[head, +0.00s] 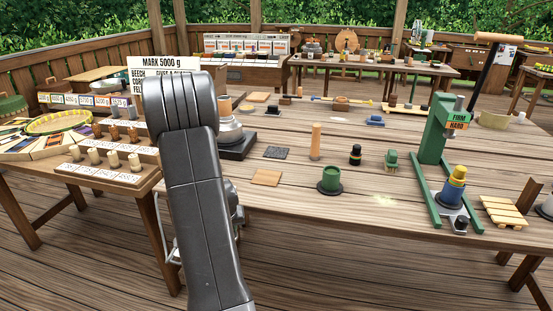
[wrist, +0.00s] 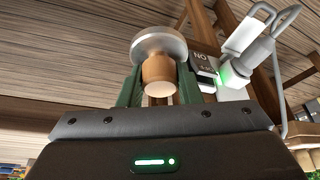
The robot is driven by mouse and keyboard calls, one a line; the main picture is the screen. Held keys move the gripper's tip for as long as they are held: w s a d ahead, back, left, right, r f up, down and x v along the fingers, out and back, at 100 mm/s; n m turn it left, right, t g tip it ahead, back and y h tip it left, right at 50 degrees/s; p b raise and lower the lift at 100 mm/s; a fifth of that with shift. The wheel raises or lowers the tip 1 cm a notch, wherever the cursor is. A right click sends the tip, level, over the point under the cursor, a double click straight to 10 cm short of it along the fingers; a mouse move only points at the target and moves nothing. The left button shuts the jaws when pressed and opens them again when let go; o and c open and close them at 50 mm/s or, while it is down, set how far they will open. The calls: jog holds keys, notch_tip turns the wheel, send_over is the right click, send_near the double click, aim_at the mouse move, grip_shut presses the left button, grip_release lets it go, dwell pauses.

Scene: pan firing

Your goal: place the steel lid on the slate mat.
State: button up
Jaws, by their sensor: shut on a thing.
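The steel lid (wrist: 160,43) is a grey disc with a wooden knob (wrist: 158,72), seen in the wrist view. My gripper (wrist: 159,88) has its green fingers on either side of the knob and is shut on it, with plank flooring behind. In the head view my own arm covers the gripper and the lid. The slate mat (head: 276,153) is a small dark grey square lying flat and bare on the wooden table, right of my arm.
A cork-coloured square (head: 266,177) lies in front of the mat. A metal pan-like thing on a black base (head: 236,150) stands to its left. A wooden cylinder (head: 316,142), a green round weight (head: 330,180) and a green press (head: 432,140) stand to the right.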

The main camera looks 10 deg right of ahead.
jog(key=s+d+r+m, duration=0.1)
jog(key=s+d+r, duration=0.2)
jog(key=d+r, duration=0.7)
jog(key=s+d+r+m, duration=0.1)
jog(key=s+d+r, duration=0.3)
jog(key=d+r, duration=0.6)
jog(key=d, duration=0.4)
jog(key=shift+s+d+h, duration=0.15)
jog(key=shift+d+h, duration=0.05)
jog(key=shift+h, duration=0.2)
